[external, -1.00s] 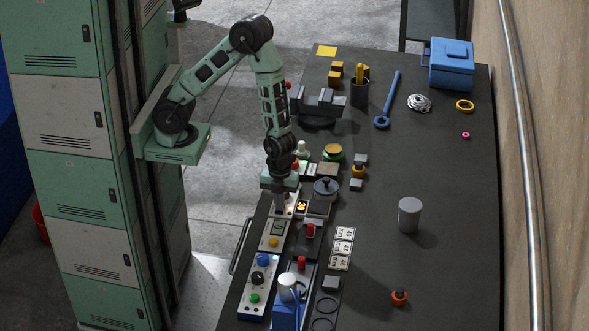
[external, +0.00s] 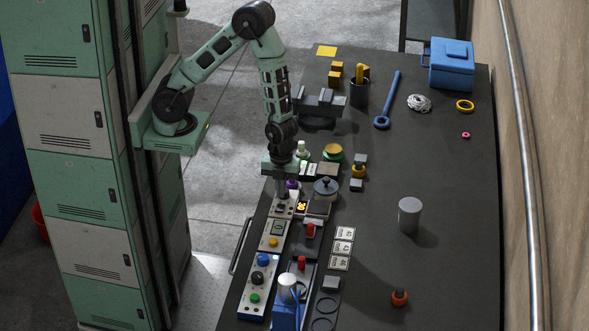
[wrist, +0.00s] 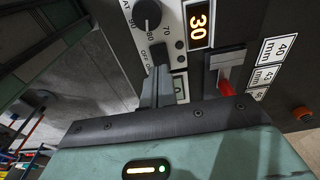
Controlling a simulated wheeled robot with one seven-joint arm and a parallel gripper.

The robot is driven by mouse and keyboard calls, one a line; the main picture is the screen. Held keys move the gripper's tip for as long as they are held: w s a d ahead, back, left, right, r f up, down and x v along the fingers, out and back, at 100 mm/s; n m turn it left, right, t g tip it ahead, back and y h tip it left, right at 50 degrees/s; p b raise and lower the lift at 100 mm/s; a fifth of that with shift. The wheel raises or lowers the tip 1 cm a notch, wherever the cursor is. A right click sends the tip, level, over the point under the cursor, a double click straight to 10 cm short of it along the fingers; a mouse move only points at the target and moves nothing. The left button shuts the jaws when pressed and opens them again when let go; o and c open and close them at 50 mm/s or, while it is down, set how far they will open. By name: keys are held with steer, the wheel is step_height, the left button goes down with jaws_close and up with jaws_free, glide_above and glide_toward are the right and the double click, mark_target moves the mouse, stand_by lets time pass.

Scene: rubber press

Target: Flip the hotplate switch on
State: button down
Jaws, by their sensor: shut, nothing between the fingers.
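The hotplate control panel (external: 281,211) is a pale strip near the left edge of the bench. In the wrist view it carries a black dial (wrist: 147,14), an orange display (wrist: 198,22) reading 30, and a dark switch (wrist: 158,53) by the OFF/ON lettering. My gripper (wrist: 163,75) is shut and empty, its tips right at the switch; I cannot tell whether they touch it. The fingers partly hide the switch, so its position is unclear. In the external view my gripper (external: 283,196) points down over the panel. The hotplate (external: 319,207) stands just right, with a grey lidded pot (external: 326,187).
A press with a red handle (external: 310,230) stands close in front; its red part also shows in the wrist view (wrist: 227,86). A button box (external: 257,280) is nearer the front. A grey cylinder (external: 409,214) stands right on mostly clear bench.

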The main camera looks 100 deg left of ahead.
mark_target(279, 209)
step_height(279, 209, up, 10)
steer(key=a, duration=0.1)
steer(key=shift+a+r, duration=0.2)
steer(key=shift+a, duration=0.1)
steer(key=d+b, duration=0.1)
steer(key=b, duration=0.1)
steer(key=shift+d+h+b, duration=0.2)
steer(key=shift+h+b, duration=0.1)
steer(key=f, duration=0.4)
steer(key=d+f, duration=0.1)
steer(key=f, duration=0.4)
steer(key=d+f, duration=0.1)
steer(key=f, duration=0.3)
steer(key=shift+d+f, duration=0.1)
steer(key=shift+f, duration=0.3)
steer(key=shift+f, duration=0.1)
